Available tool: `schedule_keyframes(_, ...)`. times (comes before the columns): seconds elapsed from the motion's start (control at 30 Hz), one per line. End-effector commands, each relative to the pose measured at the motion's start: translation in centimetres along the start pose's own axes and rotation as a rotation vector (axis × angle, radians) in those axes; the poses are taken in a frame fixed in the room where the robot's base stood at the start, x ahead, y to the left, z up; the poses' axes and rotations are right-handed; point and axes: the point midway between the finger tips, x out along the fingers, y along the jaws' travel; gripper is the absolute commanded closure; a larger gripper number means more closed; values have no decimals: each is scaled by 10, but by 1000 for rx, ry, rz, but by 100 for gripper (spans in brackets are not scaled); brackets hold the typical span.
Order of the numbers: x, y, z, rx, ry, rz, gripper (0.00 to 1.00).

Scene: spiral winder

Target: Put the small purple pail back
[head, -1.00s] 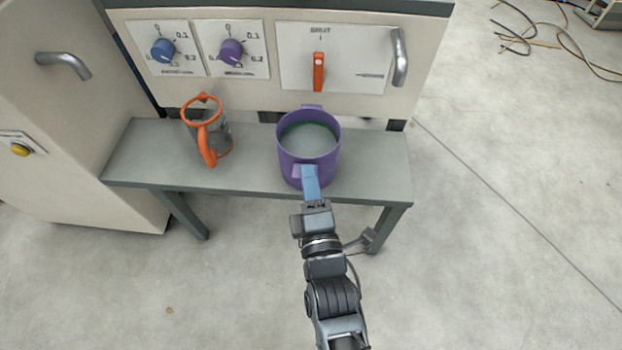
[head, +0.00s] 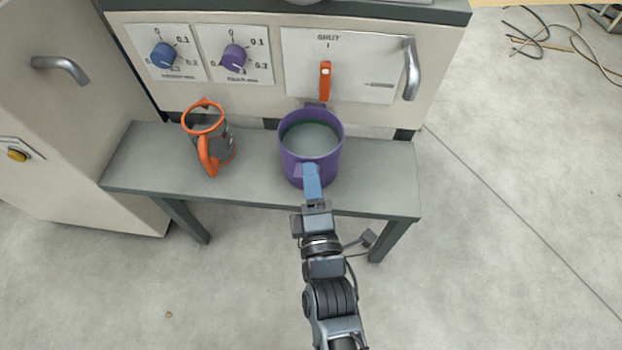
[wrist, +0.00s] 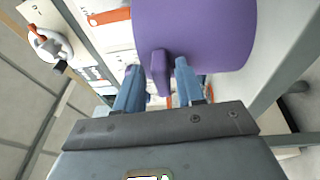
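The purple pail (head: 313,172) is upright at the right part of the grey bench, with a handle on its near side and a lug on its far side. Its inside looks grey with a dark green ring; I cannot tell what that is. My gripper (head: 311,180) is at the near-side handle.
The bench (head: 258,165) also bears a clear jug with an orange rim and handle (head: 206,155), left of the pail. Behind are a blue knob (head: 164,55), a purple knob (head: 235,57) and an orange switch (head: 325,80).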

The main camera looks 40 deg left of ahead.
Motion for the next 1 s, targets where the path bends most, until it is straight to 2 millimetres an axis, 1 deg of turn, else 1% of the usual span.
schedule_keyframes(0.03, 0, 0, 0, 0, 0, 0, 57)
schedule_keyframes(0.07, 0, 0, 0, 0, 0, 0, 54)
schedule_keyframes(0.1, 0, 0, 0, 0, 0, 0, 54)
schedule_keyframes(0.27, 0, 0, 0, 0, 0, 0, 54)
schedule_keyframes(0.37, 0, 4, 0, 1, 0, 1, 54)
schedule_keyframes(0.47, -9, 3, 0, -1, -1, -1, 54)
schedule_keyframes(0.57, -26, 3, 0, 0, -1, -2, 54)
schedule_keyframes(0.8, -76, 3, 0, 1, -1, -4, 54)
schedule_keyframes(0.9, -93, 4, 0, 0, 0, -2, 54)
schedule_keyframes(1.0, -107, 3, 0, -1, -1, -1, 54)
